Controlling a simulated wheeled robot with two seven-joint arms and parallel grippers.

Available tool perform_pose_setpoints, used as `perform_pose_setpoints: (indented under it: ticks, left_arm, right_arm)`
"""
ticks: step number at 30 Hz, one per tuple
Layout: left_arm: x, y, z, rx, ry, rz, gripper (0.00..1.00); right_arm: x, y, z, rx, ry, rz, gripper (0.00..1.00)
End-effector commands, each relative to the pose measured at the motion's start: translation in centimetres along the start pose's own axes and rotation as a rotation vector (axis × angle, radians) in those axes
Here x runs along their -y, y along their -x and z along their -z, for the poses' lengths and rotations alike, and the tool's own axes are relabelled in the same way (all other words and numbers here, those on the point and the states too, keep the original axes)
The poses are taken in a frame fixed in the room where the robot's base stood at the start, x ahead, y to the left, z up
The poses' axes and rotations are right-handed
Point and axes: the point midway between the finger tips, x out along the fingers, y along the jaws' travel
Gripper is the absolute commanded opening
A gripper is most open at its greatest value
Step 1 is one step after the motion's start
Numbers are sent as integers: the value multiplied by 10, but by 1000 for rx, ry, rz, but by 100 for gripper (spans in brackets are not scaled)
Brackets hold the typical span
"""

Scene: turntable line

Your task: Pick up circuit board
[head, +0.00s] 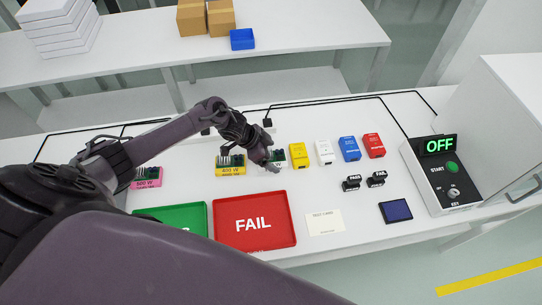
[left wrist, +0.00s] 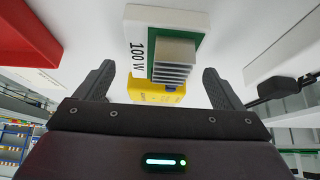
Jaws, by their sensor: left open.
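A green circuit board with a grey finned heatsink (left wrist: 172,58) sits on a white base marked 100 W (left wrist: 137,40) in the left wrist view. In the head view my left gripper (head: 272,166) is at this board and partly hides it. Its two fingers are open, and in the left wrist view (left wrist: 159,70) the board shows between and beyond their tips. I cannot tell whether they touch it. Other boards stand on a yellow base (head: 231,170) and a pink base (head: 146,184) to the left. My right gripper is not in view.
The red FAIL tray (head: 280,238) and a green tray (head: 170,213) lie in front. Yellow (head: 299,157), white (head: 324,153), blue (head: 348,149) and red (head: 373,146) boxes stand to the right. Stamps (head: 376,179), an ink pad (head: 396,211) and a control box (head: 447,185) are farther right.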

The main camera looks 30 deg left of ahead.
Motion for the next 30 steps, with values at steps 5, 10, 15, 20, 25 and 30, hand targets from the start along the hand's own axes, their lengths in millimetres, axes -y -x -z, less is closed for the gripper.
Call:
perform_pose_setpoints:
  ticks: [5, 10, 15, 20, 25, 30]
  left_arm:
    - [0, -11, -1, 2, -1, -1, 89]
    - [0, -11, -1, 2, -1, 0, 89]
    - [0, -11, -1, 2, -1, -1, 70]
    - [0, -11, -1, 2, -1, -1, 49]
    - [0, -10, 0, 0, -1, 0, 35]
    - [0, -10, 0, 0, -2, 0, 35]
  right_arm:
    - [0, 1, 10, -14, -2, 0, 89]
    - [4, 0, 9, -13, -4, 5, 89]
    - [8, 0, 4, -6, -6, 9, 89]
    - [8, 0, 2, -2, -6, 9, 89]
    - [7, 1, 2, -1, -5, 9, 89]
    - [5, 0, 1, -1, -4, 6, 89]
